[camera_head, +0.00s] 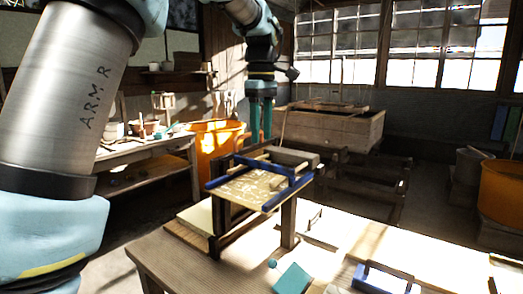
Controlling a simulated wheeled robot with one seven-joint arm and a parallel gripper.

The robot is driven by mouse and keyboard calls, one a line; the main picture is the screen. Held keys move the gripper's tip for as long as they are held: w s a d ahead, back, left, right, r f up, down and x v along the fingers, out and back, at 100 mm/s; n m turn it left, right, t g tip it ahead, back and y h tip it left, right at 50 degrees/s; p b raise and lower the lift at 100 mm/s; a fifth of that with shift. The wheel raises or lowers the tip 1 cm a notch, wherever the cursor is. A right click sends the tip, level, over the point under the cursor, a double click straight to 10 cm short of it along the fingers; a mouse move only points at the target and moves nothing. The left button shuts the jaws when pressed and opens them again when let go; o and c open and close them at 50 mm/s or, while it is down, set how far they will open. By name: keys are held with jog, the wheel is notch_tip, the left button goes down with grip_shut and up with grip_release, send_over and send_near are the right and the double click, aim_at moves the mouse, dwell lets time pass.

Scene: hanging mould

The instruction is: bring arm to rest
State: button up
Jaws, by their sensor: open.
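My arm comes in from the left and arches over the top of the camera_head view. My gripper (261,120) points down with its two teal fingers apart and nothing between them. It hangs above and behind the mould (246,186), a light screen-like frame with blue edge bars. The mould rests raised on a dark wooden stand (288,222) on the table. From this view I cannot tell the exact gap between the fingertips and the mould.
The wooden table (190,264) holds a teal block (292,279), a small teal ball (272,264) and a blue-edged frame (384,281) at the front. A large wooden vat (335,128) stands behind. An orange tub (502,190) is at right. A side bench (150,155) is at left.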

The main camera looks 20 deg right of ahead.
jog(key=shift+r, duration=0.4)
jog(key=shift+m, duration=0.7)
jog(key=w+a+f, duration=0.1)
jog(key=a+f, duration=0.1)
jog(key=a, duration=0.1)
jog(key=w+a+f, duration=0.1)
jog(key=a+f, duration=0.1)
jog(key=a, duration=0.2)
jog(key=w+a+f, duration=0.2)
jog(key=a, duration=0.1)
jog(key=shift+a, duration=0.3)
jog(key=s+a+f+m+t, duration=0.1)
jog(key=s+a+f+m, duration=0.1)
jog(key=a+f, duration=0.5)
jog(key=s+a+f+m+t, duration=0.15)
jog(key=a+f, duration=0.25)
jog(key=a, duration=0.8)
jog(key=s+a+f+m, duration=0.2)
jog(key=s+a+f, duration=0.2)
jog(key=s, duration=0.3)
jog(key=shift+s+a+f+g, duration=0.25)
jog(key=shift+a+g, duration=0.1)
jog(key=shift+a, duration=0.5)
